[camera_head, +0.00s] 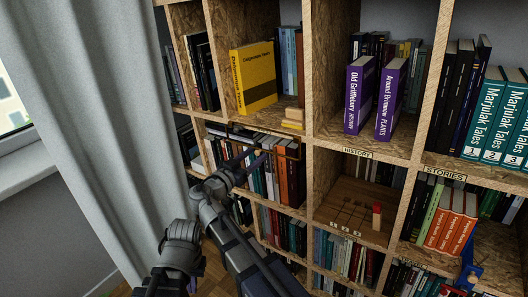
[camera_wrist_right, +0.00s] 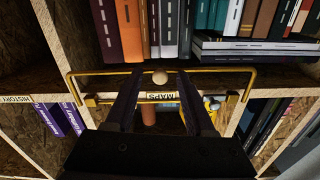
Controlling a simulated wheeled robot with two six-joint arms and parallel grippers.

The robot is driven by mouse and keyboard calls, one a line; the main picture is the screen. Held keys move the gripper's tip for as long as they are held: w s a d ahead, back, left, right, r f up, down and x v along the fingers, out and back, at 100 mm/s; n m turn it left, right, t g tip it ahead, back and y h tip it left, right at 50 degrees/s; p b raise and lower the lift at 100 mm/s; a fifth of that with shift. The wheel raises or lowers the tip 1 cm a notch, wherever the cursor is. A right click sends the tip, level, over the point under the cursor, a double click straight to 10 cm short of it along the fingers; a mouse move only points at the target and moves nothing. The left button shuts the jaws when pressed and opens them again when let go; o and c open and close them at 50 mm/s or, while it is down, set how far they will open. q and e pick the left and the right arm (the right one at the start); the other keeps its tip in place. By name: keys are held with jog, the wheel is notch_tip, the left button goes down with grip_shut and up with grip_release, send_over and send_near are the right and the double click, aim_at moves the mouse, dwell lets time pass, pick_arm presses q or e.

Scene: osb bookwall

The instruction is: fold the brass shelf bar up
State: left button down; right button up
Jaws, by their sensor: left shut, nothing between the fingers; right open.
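The brass shelf bar (camera_wrist_right: 100,72) crosses the right wrist view at the front of the shelf labelled MAPS (camera_wrist_right: 162,96). Its ends bend back toward the shelf, and a pale round knob (camera_wrist_right: 159,77) sits near its middle. My right gripper (camera_wrist_right: 157,88) is open, with one finger on each side of the knob. Whether the fingers touch the bar is unclear. In the head view my right gripper (camera_head: 257,158) is in front of the book bay below the yellow book (camera_head: 254,77). My left gripper (camera_head: 172,285) is low at the left, shut and empty, away from the shelves.
Books (camera_head: 285,175) stand behind the bar, close to my right gripper. Wooden uprights (camera_head: 307,75) divide the bays. Purple books (camera_head: 360,95) stand to the right. A grey curtain (camera_head: 90,120) hangs at the left, near my left arm.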

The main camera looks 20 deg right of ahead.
jog(key=shift+w+d, duration=0.2)
jog(key=shift+a, duration=0.1)
jog(key=shift+c, duration=0.2)
grip_shut()
dwell(1.0)
